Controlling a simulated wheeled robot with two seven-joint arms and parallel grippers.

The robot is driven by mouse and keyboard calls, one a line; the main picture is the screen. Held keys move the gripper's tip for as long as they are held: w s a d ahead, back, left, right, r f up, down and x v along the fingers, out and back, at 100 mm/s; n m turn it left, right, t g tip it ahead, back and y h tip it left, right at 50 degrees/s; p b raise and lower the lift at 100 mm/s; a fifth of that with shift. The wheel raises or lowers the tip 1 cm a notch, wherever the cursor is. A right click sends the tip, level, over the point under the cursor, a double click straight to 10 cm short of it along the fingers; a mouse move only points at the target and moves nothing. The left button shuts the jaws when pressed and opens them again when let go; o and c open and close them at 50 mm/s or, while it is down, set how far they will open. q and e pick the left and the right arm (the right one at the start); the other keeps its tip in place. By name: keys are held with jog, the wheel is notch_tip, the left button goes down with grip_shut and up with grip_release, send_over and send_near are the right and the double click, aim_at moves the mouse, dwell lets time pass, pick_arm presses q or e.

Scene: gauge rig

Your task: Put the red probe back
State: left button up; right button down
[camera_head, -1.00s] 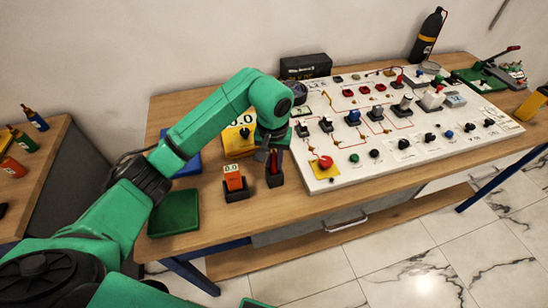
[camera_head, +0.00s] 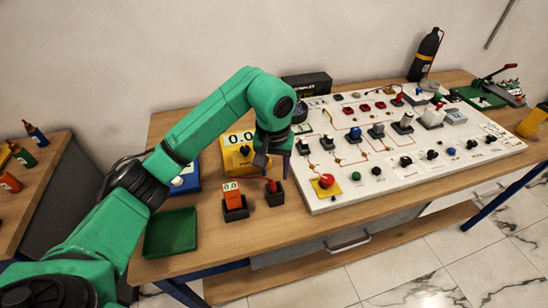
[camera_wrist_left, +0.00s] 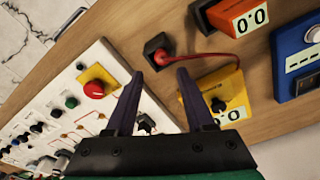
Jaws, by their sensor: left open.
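The red probe (camera_head: 271,186) stands in a small black holder (camera_head: 275,199) near the front of the table, left of the white panel. My left gripper (camera_head: 268,162) is open and empty just above the probe. In the wrist view its two dark fingers (camera_wrist_left: 158,75) are spread, with the probe beyond the tips and apart from them. My right gripper is out of view.
The orange meter (camera_head: 232,197) stands in a black cradle just left of the probe holder. A yellow meter (camera_head: 238,153) is behind. A green tray (camera_head: 171,232) lies to the left. The white panel (camera_head: 330,200) with switches and a red button (camera_head: 326,181) is close on the right.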

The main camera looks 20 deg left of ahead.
pick_arm(q)
notch_tip(320, 180, up, 8)
jog(key=shift+s, duration=0.35)
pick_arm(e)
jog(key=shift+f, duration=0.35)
